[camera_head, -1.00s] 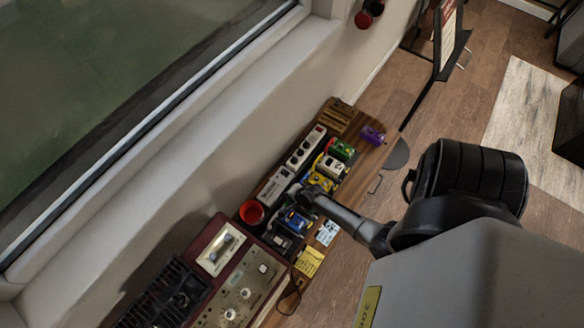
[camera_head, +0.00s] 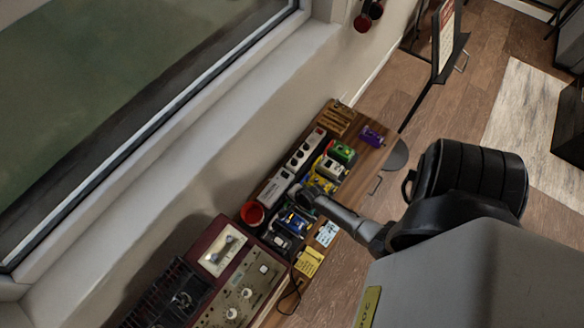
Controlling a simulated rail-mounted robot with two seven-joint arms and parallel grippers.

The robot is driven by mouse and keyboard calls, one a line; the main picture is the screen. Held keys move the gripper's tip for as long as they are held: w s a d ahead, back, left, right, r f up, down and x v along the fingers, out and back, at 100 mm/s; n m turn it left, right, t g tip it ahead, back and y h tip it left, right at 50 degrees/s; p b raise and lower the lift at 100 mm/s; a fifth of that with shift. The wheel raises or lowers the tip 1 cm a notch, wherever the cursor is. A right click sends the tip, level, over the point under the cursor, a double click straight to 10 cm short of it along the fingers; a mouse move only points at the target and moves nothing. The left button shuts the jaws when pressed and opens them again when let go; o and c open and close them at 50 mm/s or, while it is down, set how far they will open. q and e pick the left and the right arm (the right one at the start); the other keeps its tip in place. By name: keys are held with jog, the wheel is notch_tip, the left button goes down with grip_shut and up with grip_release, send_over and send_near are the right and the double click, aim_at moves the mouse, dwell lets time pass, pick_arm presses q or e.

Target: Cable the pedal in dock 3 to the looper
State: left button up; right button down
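A row of small pedals stands on the wooden bench: green (camera_head: 343,153), cream (camera_head: 331,167), yellow (camera_head: 322,183), blue (camera_head: 293,221) and dark (camera_head: 277,239). A purple pedal (camera_head: 372,136) sits apart at the bench's right edge. I cannot tell which is the looper or which is in dock 3, and no cable is clear at this size. My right gripper (camera_head: 300,193) reaches in over the row between the yellow and blue pedals. Its fingers are too small and dark to show whether they are open or hold anything. My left gripper is out of view.
A white power strip (camera_head: 305,149) and a pale box (camera_head: 277,187) lie behind the pedals. A red cup (camera_head: 252,213) stands left of the blue pedal. A yellow card (camera_head: 308,263) and a pale card (camera_head: 327,233) lie in front. A red-framed amplifier (camera_head: 239,284) stands at lower left.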

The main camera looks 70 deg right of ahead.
jog(key=shift+r, duration=0.15)
jog(key=c, duration=1.6)
grip_release()
jog(key=o, duration=0.9)
jog(key=shift+r, duration=0.1)
notch_tip(320, 180, up, 2)
jog(key=shift+p, duration=1.2)
notch_tip(320, 180, up, 4)
jog(key=p, duration=0.4)
jog(key=shift+r+p, duration=0.95)
jog(key=shift+p, duration=0.25)
